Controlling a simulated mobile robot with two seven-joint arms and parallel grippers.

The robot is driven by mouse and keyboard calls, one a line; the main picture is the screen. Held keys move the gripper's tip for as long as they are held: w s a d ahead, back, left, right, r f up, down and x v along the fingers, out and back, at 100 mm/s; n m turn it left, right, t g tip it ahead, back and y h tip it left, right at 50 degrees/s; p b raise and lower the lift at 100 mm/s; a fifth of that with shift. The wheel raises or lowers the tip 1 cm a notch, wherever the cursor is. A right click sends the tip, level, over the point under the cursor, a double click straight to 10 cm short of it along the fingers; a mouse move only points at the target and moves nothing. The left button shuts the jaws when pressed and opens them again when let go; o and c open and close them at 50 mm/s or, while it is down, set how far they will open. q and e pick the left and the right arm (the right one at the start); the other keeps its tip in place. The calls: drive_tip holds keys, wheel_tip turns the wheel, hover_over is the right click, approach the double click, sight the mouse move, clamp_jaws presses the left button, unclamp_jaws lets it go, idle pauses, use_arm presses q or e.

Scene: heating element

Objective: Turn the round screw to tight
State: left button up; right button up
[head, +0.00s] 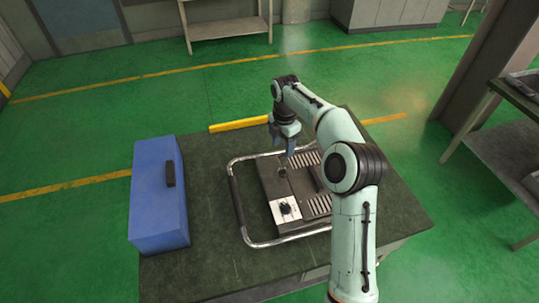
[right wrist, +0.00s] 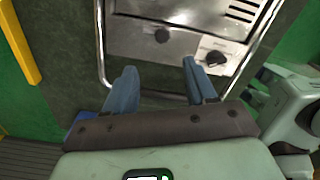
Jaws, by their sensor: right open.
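The heating element (head: 305,182) is a grey metal box with slotted vents and a chrome tube frame, lying on the dark table. A plain dark round knob (head: 282,172), which looks like the round screw, is on its plate; it also shows in the right wrist view (right wrist: 162,35). A second dark knob (head: 285,208) sits on a pale marked panel and shows in the right wrist view (right wrist: 216,57). My right gripper (head: 283,147) is open and empty above the device's far end. Its blue fingers (right wrist: 160,70) point toward the plain knob, apart from it. My left gripper is out of view.
A blue box (head: 157,200) with a dark handle stands at the table's left side. The chrome frame (head: 243,230) rises around the device. The dark table (head: 210,265) is bare in front. A shelf (head: 505,150) stands at the right.

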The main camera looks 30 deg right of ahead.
approach(282, 172)
wheel_tip(282, 172, down, 7)
drive_tip(key=shift+s+f+b, duration=0.1)
drive_tip(key=shift+f+b, duration=0.1)
drive_tip(key=shift+b, duration=0.7)
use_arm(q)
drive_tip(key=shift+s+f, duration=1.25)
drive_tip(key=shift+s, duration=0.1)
use_arm(e)
drive_tip(key=shift+f, duration=0.65)
clamp_jaws()
